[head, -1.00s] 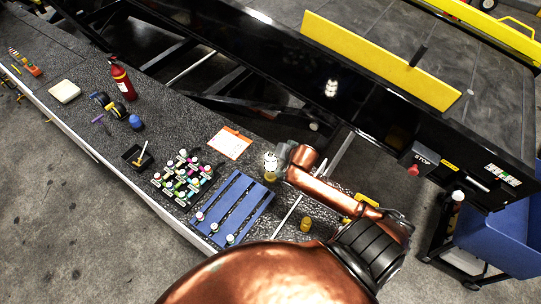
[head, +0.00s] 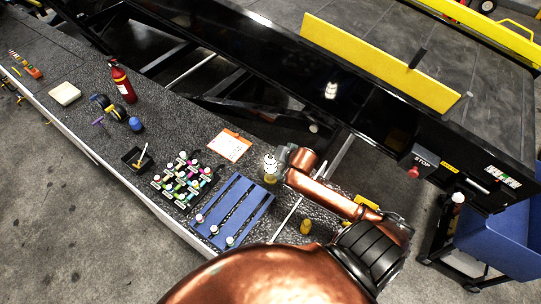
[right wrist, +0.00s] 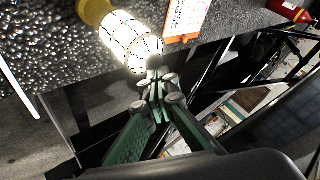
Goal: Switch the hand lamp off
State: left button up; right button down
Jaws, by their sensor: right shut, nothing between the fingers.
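The hand lamp (head: 270,163) stands on the dark speckled bench, with a white caged bulb and a yellow lower part. In the right wrist view the lamp (right wrist: 130,40) glows brightly, and its yellow part (right wrist: 94,10) is cut off by the top edge. My right gripper (right wrist: 157,88) is shut and empty, its grey fingertips close to the cage's end. I cannot tell if they touch it. In the head view my right gripper (head: 284,156) is just right of the lamp, its fingers hard to make out. The lamp's switch cannot be made out. My left gripper is not in view.
Left of the lamp are a blue slatted rack (head: 236,209), several coloured bottles (head: 182,178) and an orange-edged sheet (head: 230,146). A small yellow object (head: 305,227) stands nearer me. The black belt loader (head: 370,120) runs behind, with a red stop button (head: 413,172).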

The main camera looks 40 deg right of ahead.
jog(key=shift+f, duration=0.2)
dwell(0.3)
jog(key=shift+f, duration=0.3)
jog(key=shift+s+p, duration=0.1)
jog(key=shift+p, duration=0.2)
jog(key=shift+r+p, duration=0.35)
jog(key=shift+p, duration=0.45)
notch_tip(320, 180, up, 6)
jog(key=p, duration=0.7)
jog(key=shift+r, duration=0.15)
